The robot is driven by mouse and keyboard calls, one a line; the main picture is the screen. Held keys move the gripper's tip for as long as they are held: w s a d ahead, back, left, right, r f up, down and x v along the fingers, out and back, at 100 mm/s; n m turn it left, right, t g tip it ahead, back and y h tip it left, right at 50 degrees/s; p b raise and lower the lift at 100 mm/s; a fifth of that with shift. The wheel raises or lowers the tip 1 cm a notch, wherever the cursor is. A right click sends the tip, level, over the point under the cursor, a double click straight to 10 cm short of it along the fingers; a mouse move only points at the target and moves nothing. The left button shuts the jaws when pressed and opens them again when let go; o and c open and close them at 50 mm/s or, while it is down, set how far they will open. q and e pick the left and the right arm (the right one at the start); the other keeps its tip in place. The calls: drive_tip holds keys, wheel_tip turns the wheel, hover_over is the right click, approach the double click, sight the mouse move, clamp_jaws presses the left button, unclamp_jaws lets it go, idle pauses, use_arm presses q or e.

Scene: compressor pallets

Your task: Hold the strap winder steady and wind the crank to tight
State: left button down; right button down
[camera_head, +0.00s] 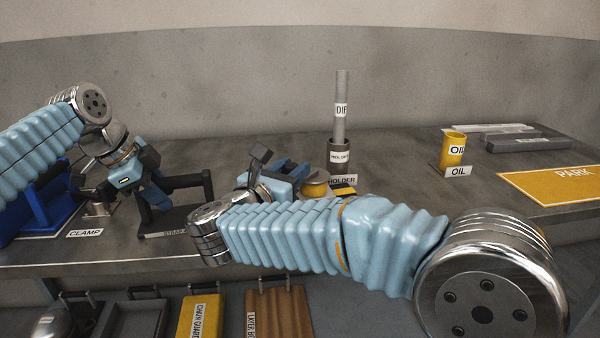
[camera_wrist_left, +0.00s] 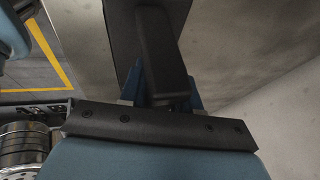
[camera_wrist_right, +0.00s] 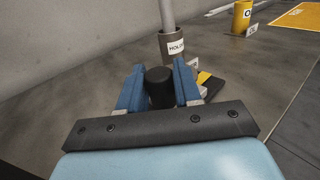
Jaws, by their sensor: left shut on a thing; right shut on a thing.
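The strap winder (camera_head: 208,188), a black frame on a dark base with a partly hidden label, stands on the bench left of centre. My left gripper (camera_head: 160,200) is at its left side; in the left wrist view its blue fingers (camera_wrist_left: 160,92) are shut on a black bar (camera_wrist_left: 150,45), apparently part of the winder. My right gripper (camera_head: 292,172) is right of the winder. In the right wrist view its fingers (camera_wrist_right: 158,82) are shut on a black cylindrical grip (camera_wrist_right: 160,92), apparently the crank's. The crank's link to the winder is hidden, so its tightness cannot be told.
A blue clamp (camera_head: 40,205) is at the left. A grey rod (camera_head: 342,100) stands in a holder (camera_head: 339,155); a yellow round piece (camera_head: 315,187) is near my right fingers. An oil can (camera_head: 453,150) and yellow park mat (camera_head: 560,185) are right. Bins (camera_head: 200,315) sit below the front edge.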

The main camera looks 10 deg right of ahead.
drive_tip(key=w+m+g+h, duration=0.1)
drive_tip(key=m+g+h, duration=0.1)
drive_tip(key=w+a+m+g+h, duration=0.1)
drive_tip(key=m+g+h, duration=0.1)
drive_tip(key=shift+w+a+g, duration=0.1)
drive_tip(key=shift+a+g, duration=0.05)
drive_tip(key=shift+g, duration=0.15)
drive_tip(key=shift+w+m+g+h, duration=0.4)
drive_tip(key=shift+m+g+h, duration=0.4)
drive_tip(key=shift+g, duration=0.3)
drive_tip(key=shift+r, duration=0.1)
drive_tip(key=c, duration=0.9)
unclamp_jaws()
wheel_tip(320, 180, up, 10)
drive_tip(key=shift+f, duration=0.1)
